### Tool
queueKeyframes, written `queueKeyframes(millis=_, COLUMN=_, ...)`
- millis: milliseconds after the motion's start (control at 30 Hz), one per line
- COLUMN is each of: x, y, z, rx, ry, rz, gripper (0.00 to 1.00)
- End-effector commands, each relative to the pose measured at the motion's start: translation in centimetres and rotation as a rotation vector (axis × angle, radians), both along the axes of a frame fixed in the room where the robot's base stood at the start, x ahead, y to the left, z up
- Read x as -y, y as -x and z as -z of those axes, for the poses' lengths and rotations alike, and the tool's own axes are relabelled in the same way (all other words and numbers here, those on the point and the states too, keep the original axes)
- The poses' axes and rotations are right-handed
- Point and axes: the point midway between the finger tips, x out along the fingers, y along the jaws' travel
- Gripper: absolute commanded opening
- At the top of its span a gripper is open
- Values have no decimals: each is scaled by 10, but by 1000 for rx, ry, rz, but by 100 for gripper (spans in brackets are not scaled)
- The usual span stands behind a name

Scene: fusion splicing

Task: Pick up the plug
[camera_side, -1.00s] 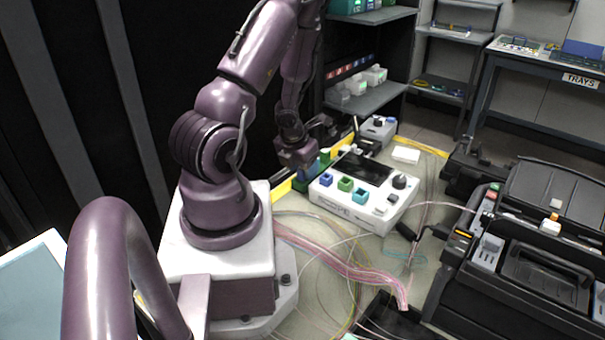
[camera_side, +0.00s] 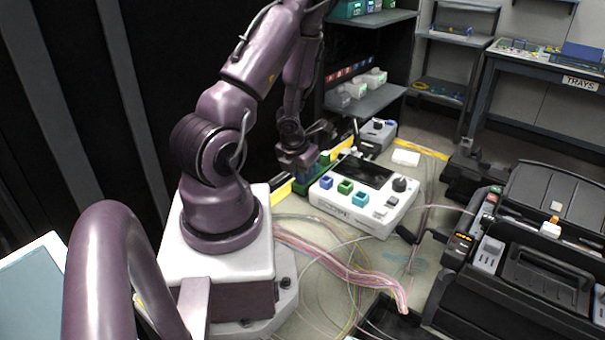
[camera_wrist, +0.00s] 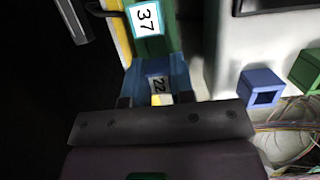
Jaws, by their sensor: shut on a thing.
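My gripper (camera_wrist: 156,99) points down at the row of coloured blocks beside the white tester. Its two dark fingers are shut on a blue plug (camera_wrist: 158,70) with a white label reading 22. In the side view my gripper (camera_side: 298,166) is low at the far left corner of the tester, and it partly hides the blue plug. A green block (camera_wrist: 148,35) labelled 37 is right beside the blue plug. I cannot tell whether the plug still sits in something.
The white tester (camera_side: 360,207) stands close to the right, with coloured square sockets and a dark screen (camera_side: 366,171). A blue socket (camera_wrist: 262,88) is nearest in the wrist view. Loose fibres (camera_side: 345,262) lie in front. A black splicer (camera_side: 530,270) stands at right.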

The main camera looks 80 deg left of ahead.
Motion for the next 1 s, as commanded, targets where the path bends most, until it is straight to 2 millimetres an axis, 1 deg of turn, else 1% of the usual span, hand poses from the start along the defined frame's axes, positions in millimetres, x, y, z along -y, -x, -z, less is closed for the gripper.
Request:
queueKeyframes(millis=167, x=-1, y=0, z=-12, rx=4, ry=0, rz=-1, gripper=6)
queueKeyframes(millis=367, x=0, y=-1, z=-37, rx=6, ry=0, rz=-1, gripper=6)
queueKeyframes(millis=467, x=-2, y=0, z=-52, rx=5, ry=-9, rz=-2, gripper=6)
queueKeyframes(millis=900, x=-1, y=-1, z=-88, rx=1, ry=-7, rz=6, gripper=6)
queueKeyframes(millis=1000, x=0, y=-1, z=-94, rx=2, ry=-5, rz=4, gripper=6)
